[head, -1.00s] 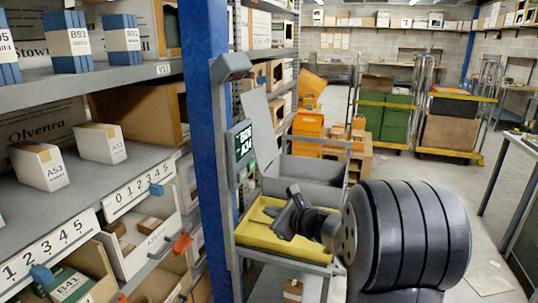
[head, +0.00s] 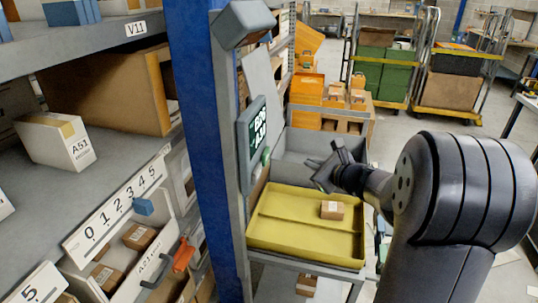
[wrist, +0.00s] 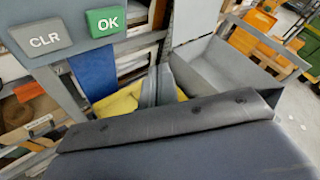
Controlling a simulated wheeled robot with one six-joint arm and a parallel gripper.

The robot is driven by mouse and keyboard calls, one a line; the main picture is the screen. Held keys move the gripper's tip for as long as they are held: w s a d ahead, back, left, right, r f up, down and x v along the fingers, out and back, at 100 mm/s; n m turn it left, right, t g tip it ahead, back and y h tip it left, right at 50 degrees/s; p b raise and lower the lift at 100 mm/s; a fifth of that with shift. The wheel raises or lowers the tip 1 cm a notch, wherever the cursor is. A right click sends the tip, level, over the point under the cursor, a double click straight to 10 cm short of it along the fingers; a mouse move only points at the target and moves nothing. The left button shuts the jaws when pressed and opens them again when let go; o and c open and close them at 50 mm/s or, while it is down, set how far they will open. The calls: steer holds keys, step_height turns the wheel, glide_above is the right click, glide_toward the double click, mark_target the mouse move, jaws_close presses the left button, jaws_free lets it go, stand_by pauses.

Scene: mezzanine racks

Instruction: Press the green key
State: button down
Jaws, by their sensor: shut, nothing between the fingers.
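The green key (wrist: 107,22), marked OK, sits at the upper left of the wrist view, right of a grey CLR key (wrist: 42,40). In the head view a small green spot (head: 265,155) shows on the edge of the display panel (head: 253,140), which is fixed by the blue upright. My gripper (head: 322,174) is shut and empty, above the yellow tray and to the right of the panel, apart from it. Its fingers (wrist: 157,86) show in the wrist view, below and right of the green key, not touching it.
The yellow tray (head: 270,238) below my gripper holds a small brown box (head: 332,210). A grey bin (head: 300,145) stands behind. The blue upright (head: 205,150) and the shelves (head: 60,195) are close at left. Open floor (head: 410,125) lies beyond.

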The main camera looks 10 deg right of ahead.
mark_target(269, 155)
steer(key=w+a+b, duration=0.1)
steer(key=w+a, duration=0.2)
steer(key=a, duration=0.5)
steer(key=shift+w, duration=0.2)
steer(key=shift+a, duration=0.25)
stand_by(1.9)
steer(key=shift+w+a+b, duration=0.2)
steer(key=shift+a+b, duration=0.05)
steer(key=shift+b, duration=0.15)
steer(key=shift+w+a, duration=0.15)
steer(key=shift+a, duration=0.3)
stand_by(0.6)
stand_by(0.3)
steer(key=shift+s+d, duration=0.35)
steer(key=shift+d, duration=0.5)
